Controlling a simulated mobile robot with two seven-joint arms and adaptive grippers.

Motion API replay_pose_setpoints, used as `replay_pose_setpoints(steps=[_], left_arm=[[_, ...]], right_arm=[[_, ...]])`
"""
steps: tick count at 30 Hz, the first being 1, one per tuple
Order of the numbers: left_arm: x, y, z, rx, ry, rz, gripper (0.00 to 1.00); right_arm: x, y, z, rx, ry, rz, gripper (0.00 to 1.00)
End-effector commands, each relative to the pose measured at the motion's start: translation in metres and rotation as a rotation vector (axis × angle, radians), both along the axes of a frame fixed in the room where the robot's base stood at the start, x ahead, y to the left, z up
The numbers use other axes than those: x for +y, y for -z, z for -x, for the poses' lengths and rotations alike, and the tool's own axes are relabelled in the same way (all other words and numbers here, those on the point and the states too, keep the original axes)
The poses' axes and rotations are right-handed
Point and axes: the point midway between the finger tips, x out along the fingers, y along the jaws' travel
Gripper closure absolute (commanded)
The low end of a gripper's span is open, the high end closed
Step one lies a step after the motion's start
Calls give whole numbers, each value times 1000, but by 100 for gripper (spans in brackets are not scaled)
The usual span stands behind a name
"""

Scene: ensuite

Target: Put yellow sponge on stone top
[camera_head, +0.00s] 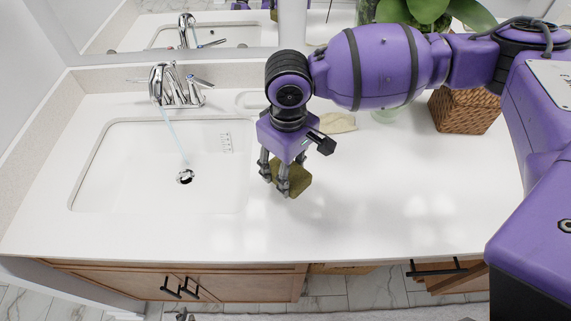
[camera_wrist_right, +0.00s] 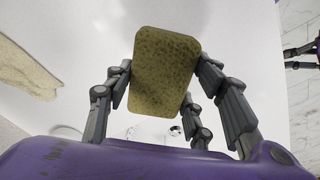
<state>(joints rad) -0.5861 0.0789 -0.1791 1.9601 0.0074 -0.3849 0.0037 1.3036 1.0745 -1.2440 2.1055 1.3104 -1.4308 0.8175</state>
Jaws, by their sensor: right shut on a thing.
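The yellow sponge (camera_head: 298,179) is a dull yellow block with pores, held between the fingers of my right gripper (camera_head: 284,180). The wrist view shows the sponge (camera_wrist_right: 164,72) gripped on its two sides by the right gripper's fingers (camera_wrist_right: 163,95). In the head view it is at the white stone top (camera_head: 380,205), just right of the sink. I cannot tell whether its underside touches the top. My left gripper is not in view.
The sink (camera_head: 110,170) with a running faucet (camera_head: 165,85) is left of my gripper. A pale beige piece (camera_head: 338,123) lies behind it, and a woven basket (camera_head: 465,110) stands at the back right. The front right of the top is clear.

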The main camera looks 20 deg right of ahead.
Motion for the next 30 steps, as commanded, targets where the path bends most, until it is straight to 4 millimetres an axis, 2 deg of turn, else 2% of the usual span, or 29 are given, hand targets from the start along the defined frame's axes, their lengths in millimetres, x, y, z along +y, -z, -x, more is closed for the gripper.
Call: replay_pose_setpoints(steps=[3,6,17,18,22,30], left_arm=[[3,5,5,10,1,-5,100],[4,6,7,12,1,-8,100],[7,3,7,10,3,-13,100],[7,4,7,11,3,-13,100],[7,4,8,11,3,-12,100],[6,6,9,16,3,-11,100]], right_arm=[[-3,25,0,6,-1,1,71],[-3,35,-1,3,0,1,71],[-2,37,-1,1,0,0,71],[-2,38,-1,1,-1,0,48],[-2,38,-1,1,-1,0,31],[-3,38,-1,0,0,1,31]])
